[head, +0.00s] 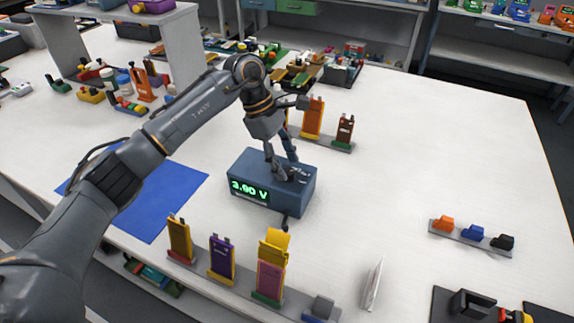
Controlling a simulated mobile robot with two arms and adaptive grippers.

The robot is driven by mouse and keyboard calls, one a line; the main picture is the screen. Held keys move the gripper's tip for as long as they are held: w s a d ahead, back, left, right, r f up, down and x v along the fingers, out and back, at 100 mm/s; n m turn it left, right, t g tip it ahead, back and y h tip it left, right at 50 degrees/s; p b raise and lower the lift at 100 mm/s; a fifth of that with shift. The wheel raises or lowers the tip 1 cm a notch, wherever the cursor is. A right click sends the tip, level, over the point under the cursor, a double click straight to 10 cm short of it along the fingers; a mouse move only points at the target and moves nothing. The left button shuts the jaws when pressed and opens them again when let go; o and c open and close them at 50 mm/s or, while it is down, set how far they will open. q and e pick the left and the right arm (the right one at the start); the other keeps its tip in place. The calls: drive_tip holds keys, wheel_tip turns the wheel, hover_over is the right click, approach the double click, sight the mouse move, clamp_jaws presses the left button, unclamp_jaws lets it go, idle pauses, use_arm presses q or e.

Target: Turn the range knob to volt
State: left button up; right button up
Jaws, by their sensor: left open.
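The blue meter box (308,198) stands near the middle of the white table. Its green display (250,191) shows a voltage ending in "V"; the digits are slightly blurred. White markings (300,174) show on the right part of its top. My left gripper (281,177) is open and points down at the box's top, its fingertips at or just above the surface. The range knob cannot be made out clearly; the fingers cover part of the top. I cannot tell its setting or whether the fingers touch it. My right gripper is not in view.
A front rack (240,286) holds several upright pouch cells. Another rack with orange and brown cells (343,131) stands behind the meter. A blue mat (170,212) lies left, and a strip with coloured blocks (470,236) right. The table right of the meter is mostly clear.

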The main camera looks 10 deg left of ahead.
use_arm(q)
drive_tip(key=v, duration=1)
drive_tip(key=shift+r, duration=0.2)
drive_tip(key=shift+a, duration=0.1)
